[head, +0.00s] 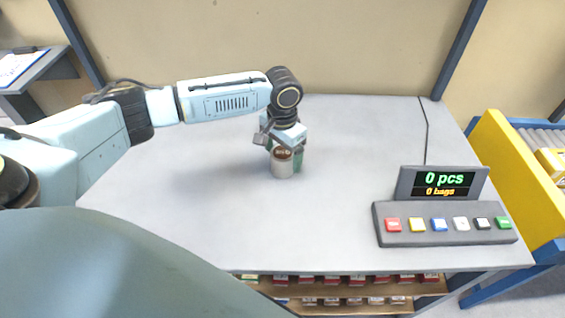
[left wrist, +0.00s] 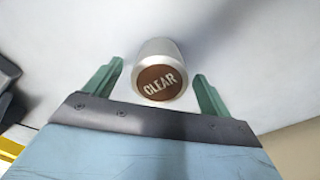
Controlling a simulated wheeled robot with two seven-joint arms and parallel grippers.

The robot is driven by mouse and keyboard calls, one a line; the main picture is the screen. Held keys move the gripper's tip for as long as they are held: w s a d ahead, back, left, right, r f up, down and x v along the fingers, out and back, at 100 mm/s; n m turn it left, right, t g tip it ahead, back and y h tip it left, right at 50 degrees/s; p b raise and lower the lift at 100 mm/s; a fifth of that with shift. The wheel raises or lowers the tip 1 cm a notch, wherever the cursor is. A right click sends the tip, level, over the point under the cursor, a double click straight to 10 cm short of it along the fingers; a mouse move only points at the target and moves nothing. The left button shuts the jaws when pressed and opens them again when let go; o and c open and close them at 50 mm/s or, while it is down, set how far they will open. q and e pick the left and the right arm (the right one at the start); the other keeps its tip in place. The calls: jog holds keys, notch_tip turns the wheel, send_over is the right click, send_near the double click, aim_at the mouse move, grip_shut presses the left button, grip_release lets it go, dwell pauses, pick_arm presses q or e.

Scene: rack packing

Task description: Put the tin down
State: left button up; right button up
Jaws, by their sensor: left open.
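The tin (head: 282,168) is a small pale cylinder with a brown top, standing upright on the grey table (head: 200,215). My left gripper (head: 287,157) is open at the tin. In the left wrist view its green fingers (left wrist: 155,82) stand on either side of the tin, with a gap on each side. My right gripper is not in view.
A counter display reading 0 pcs (head: 443,182) stands on the right of the table, behind a panel of coloured buttons (head: 445,224). A yellow and blue rack (head: 520,175) is at the far right. The table's left and middle are clear.

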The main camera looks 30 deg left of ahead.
pick_arm(q)
jog(key=shift+f, duration=0.95)
jog(key=c, duration=1.2)
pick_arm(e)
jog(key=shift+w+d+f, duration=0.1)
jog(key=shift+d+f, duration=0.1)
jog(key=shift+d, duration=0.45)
